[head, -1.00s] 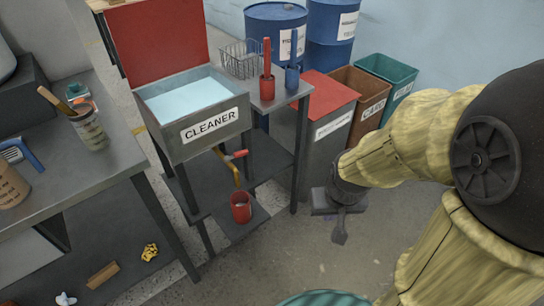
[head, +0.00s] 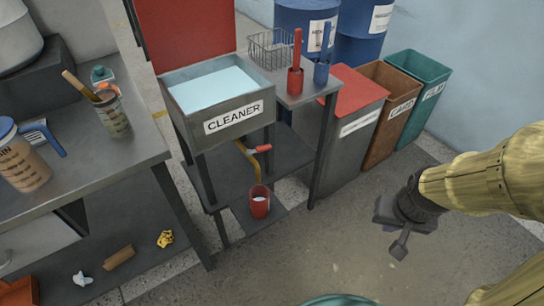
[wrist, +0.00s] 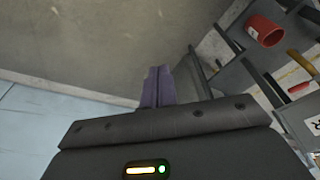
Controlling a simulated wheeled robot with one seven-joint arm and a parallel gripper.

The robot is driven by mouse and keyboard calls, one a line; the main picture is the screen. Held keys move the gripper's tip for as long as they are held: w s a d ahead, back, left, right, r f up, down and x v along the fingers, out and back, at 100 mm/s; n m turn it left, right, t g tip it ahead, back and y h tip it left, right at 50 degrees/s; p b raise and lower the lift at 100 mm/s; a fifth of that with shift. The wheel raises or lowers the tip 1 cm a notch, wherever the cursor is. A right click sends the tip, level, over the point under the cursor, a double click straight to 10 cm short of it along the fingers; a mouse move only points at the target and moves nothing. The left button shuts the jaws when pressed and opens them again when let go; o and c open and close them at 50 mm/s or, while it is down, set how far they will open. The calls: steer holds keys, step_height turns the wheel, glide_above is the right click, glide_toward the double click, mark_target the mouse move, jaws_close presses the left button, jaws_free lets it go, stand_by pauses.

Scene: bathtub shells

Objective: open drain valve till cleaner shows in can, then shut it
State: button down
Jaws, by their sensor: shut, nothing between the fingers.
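The grey tank labelled CLEANER (head: 222,115) holds pale blue liquid under a raised red lid (head: 185,30). Below it is a yellow drain pipe (head: 251,165) with a red valve handle (head: 263,148). The red can (head: 260,209) stands upright on the low shelf under the pipe; a pale patch shows inside it. My gripper (head: 400,246) is shut and empty, out over the floor to the right of the stand, apart from the valve. In the wrist view its fingers (wrist: 157,87) are together, with the can (wrist: 264,31) and handle (wrist: 298,87) at upper right.
Three bins, red-lidded (head: 352,120), brown (head: 390,112) and teal (head: 424,95), stand right of the stand. A workbench (head: 110,160) with cups is at left. The stand's dark leg (head: 322,160) rises near the valve. The floor (head: 330,260) around my gripper is clear.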

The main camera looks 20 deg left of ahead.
mark_target(265, 150)
steer(key=w+a+f+n+t+y+p, duration=0.3)
steer(key=w+a+f+n+t, duration=0.3)
steer(key=w+a, duration=0.55)
steer(key=s+a+f+t+y+p, duration=0.1)
steer(key=a+t+y, duration=0.2)
steer(key=a, duration=0.4)
steer(key=s+a+f+n+t+y+p, duration=0.1)
steer(key=s+a+f+t+y+p, duration=0.1)
steer(key=a+y, duration=0.2)
steer(key=a, duration=0.2)
steer(key=shift+a+f+t+y, duration=0.25)
steer(key=shift+a+t+y, duration=0.15)
steer(key=shift+w, duration=0.15)
steer(key=x, duration=1.4)
steer(key=shift+p, duration=0.4)
